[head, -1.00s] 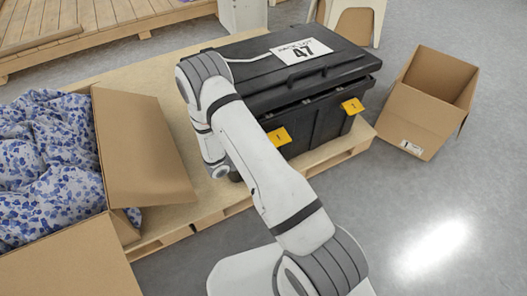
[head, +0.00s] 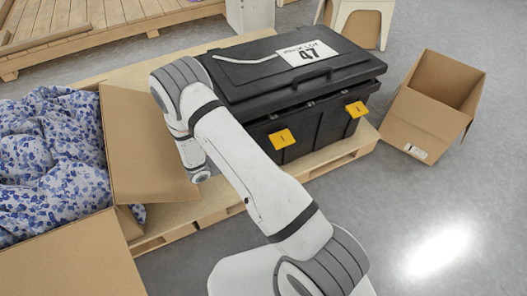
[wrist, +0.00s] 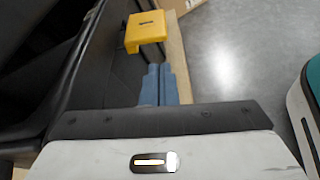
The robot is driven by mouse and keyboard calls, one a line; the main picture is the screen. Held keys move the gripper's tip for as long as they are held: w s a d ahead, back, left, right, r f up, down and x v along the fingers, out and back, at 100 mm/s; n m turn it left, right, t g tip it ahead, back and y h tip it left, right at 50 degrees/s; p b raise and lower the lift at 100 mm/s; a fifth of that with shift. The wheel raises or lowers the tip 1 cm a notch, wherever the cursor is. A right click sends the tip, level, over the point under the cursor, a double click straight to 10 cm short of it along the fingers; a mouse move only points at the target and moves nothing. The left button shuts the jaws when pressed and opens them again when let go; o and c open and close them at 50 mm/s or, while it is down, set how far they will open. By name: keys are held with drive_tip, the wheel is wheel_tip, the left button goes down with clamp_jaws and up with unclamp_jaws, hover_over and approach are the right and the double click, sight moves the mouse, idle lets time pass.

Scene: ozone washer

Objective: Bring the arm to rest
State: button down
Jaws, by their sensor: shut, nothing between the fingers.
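My arm (head: 250,170) stretches from the bottom of the head view up to its bend in front of the black box, with its wrist part (head: 191,155) hanging down beside the box's left end. My gripper (wrist: 160,70) shows in the wrist view as two blue fingers close together, empty. It points along the box's front, near a yellow latch (wrist: 146,30). In the head view the gripper is hidden. The black box (head: 315,125) has its lid on, and a dark line shows under the lid's front edge. Two yellow latches stick out at its front.
The box stands on a wooden pallet (head: 222,205). At left, a cardboard box (head: 145,150) with open flaps holds blue-and-white patterned bags (head: 55,165). An open cardboard box (head: 420,110) stands at right. Grey floor is clear at lower right.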

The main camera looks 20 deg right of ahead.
drive_tip(key=shift+v, duration=1.05)
drive_tip(key=s+d+r+m+g+y+p, duration=0.2)
drive_tip(key=s+r+m+p, duration=0.15)
drive_tip(key=r, duration=0.65)
drive_tip(key=s+d+r+m+g+y+p, duration=0.1)
drive_tip(key=s+r+m+g+y+p, duration=0.2)
drive_tip(key=r, duration=0.8)
drive_tip(key=s+d+r+m+g+y+p, duration=0.1)
drive_tip(key=d+r+m+p, duration=0.3)
drive_tip(key=r, duration=0.6)
drive_tip(key=s+a+r+m+t+y+p, duration=0.1)
drive_tip(key=s+r+p, duration=0.3)
drive_tip(key=r, duration=0.4)
drive_tip(key=s+a+r+m+t+y+p, duration=0.2)
drive_tip(key=s+r+m+y+p, duration=0.1)
drive_tip(key=r, duration=0.6)
drive_tip(key=s+a+r+m+t+y+p, duration=0.1)
drive_tip(key=s+r+m+y+p, duration=0.2)
drive_tip(key=s+r+p, duration=0.3)
wheel_tip(320, 180, up, 3)
drive_tip(key=shift+s+a+t+y+p, duration=0.25)
drive_tip(key=shift+t+y+p, duration=0.15)
drive_tip(key=shift+y+p, duration=0.1)
